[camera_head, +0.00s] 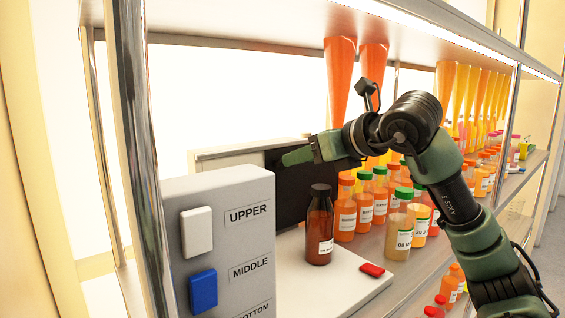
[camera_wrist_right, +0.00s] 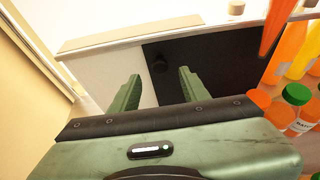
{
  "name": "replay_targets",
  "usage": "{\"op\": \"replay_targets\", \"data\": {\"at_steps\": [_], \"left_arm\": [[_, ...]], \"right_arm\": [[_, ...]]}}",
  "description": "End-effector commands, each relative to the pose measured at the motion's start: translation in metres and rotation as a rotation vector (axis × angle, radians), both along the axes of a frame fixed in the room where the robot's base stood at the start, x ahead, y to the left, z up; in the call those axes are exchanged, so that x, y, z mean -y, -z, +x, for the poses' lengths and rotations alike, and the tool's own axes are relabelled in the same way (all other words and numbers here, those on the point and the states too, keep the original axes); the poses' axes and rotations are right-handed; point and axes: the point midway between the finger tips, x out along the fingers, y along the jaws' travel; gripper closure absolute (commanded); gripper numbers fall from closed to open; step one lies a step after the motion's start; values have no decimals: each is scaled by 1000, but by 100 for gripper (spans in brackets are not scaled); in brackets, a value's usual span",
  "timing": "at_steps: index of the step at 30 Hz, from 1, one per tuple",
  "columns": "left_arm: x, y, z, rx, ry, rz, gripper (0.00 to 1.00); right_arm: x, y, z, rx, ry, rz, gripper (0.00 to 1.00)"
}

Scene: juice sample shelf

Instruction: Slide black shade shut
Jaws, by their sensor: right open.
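The black shade (camera_head: 291,200) is a dark panel behind the brown bottle, partly hidden by my right arm in the head view. In the right wrist view the black shade (camera_wrist_right: 225,60) covers the right part of a pale framed box, and a pale area shows to its left. My right gripper (camera_head: 288,157) is at the shade's upper part in the head view. My left gripper is not in view.
A brown bottle (camera_head: 319,228) and a red block (camera_head: 372,270) stand on the white board (camera_head: 328,286). A grey box (camera_head: 235,195) with labelled switches is at left. Several orange bottles (camera_head: 347,220) line the right. A metal post (camera_head: 140,150) and upper shelf (camera_head: 250,22) bound the space.

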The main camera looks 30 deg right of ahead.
Motion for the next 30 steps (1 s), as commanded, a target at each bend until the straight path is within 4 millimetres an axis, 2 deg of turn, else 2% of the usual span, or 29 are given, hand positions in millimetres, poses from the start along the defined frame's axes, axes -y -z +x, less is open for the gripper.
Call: {"op": "replay_targets", "data": {"at_steps": [6, 12, 23, 27, 28, 30], "left_arm": [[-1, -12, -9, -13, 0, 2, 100], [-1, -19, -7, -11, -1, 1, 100], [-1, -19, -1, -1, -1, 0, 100], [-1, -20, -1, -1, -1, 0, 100], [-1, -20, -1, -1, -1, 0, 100], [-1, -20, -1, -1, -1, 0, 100]], "right_arm": [[-4, 13, 34, -4, -4, 0, 54], [-5, 23, 56, -3, -4, -1, 54], [-5, 26, 62, 0, -2, -3, 54], [-5, 26, 61, 0, -2, -3, 93], [-5, 26, 61, 0, -2, -3, 100], [-5, 26, 61, 0, -2, -3, 100]]}}
